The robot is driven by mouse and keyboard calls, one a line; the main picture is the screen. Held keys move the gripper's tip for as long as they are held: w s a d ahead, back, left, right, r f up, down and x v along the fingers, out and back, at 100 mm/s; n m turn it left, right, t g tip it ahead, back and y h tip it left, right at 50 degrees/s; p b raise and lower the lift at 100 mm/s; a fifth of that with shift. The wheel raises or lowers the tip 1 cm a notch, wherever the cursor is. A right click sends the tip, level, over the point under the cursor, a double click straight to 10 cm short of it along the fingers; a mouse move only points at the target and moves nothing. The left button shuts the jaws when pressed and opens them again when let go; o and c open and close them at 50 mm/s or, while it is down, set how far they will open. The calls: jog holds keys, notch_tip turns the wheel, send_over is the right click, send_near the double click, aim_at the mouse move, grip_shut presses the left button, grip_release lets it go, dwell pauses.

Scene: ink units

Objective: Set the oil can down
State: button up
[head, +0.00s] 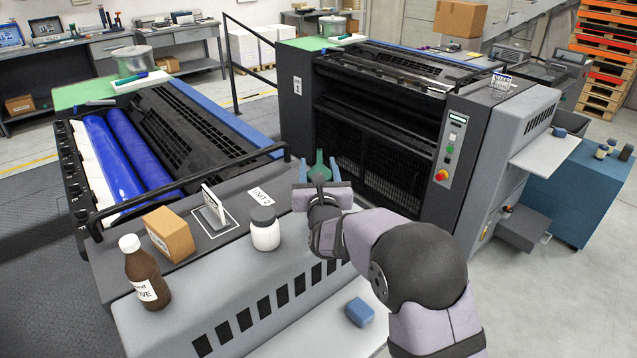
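A green can-like thing with a narrow top, which I take to be the oil can (319,162), shows just beyond my gripper (319,170). My gripper reaches out past the right end of the grey unit's top, and its two blue-tinted fingers stand apart on either side of the green can. The hand hides the can's lower part, so I cannot tell whether the fingers touch it or what is under it.
On the near unit stand a brown bottle (146,274), a cardboard box (168,236), a card holder (212,212) and a white jar with a dark lid (264,232). A blue block (359,312) lies on the lower ledge. A dark press (380,130) stands behind.

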jog(key=shift+f+p, duration=0.6)
jog(key=shift+f, duration=1.55)
jog(key=shift+f, duration=0.2)
jog(key=o, duration=1.3)
jog(key=shift+o, duration=0.2)
jog(key=shift+r, duration=0.1)
jog(key=shift+s, duration=0.4)
jog(key=s+b, duration=0.1)
jog(key=s, duration=0.2)
jog(key=s+d+b, duration=0.1)
jog(key=s, duration=0.3)
jog(key=s+d+b, duration=0.1)
jog(key=s+b, duration=0.1)
jog(key=s, duration=0.2)
